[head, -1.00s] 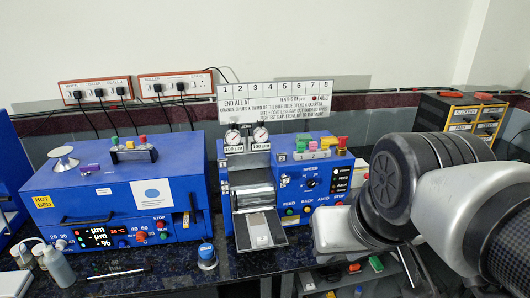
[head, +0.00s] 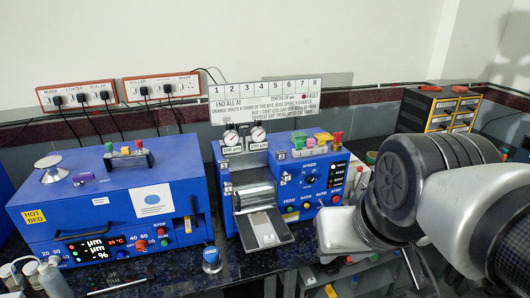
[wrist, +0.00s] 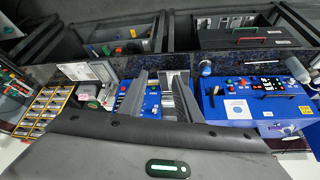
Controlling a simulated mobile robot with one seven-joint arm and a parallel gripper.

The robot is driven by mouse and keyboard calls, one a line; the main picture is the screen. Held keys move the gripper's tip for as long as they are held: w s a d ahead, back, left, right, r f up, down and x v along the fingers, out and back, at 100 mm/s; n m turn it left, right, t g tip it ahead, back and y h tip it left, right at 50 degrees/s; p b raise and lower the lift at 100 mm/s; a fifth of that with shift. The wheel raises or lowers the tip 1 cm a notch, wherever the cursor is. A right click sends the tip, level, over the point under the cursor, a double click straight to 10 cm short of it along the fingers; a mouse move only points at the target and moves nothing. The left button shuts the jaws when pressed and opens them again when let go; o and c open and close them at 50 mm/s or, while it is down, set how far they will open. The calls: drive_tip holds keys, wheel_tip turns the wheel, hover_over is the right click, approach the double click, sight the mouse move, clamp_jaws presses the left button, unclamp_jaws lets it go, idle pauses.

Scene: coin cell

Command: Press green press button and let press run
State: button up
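The blue machine with rollers and a metal chute (head: 263,228) stands mid-counter in the head view. Its front has small buttons labelled FEED, BACK, AUTO and STOP. A small button under FEED (head: 291,217) looks greenish, but its colour is hard to tell. No button marked as a press button is readable. My gripper (wrist: 160,78) shows in the wrist view with its two grey fingers apart and nothing visible between them. The blue machines lie beyond it. In the head view my arm covers the counter right of the roller machine, and the fingers are hidden.
A blue hot-bed machine (head: 115,205) with a display and buttons stands left. Bottles (head: 52,280) stand at the front left, and a blue-capped jar (head: 211,258) stands between the machines. A drawer cabinet (head: 437,110) is at the back right. Open bins (wrist: 125,40) sit under the counter.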

drive_tip(key=shift+d, duration=0.25)
drive_tip(key=shift+c, duration=0.4)
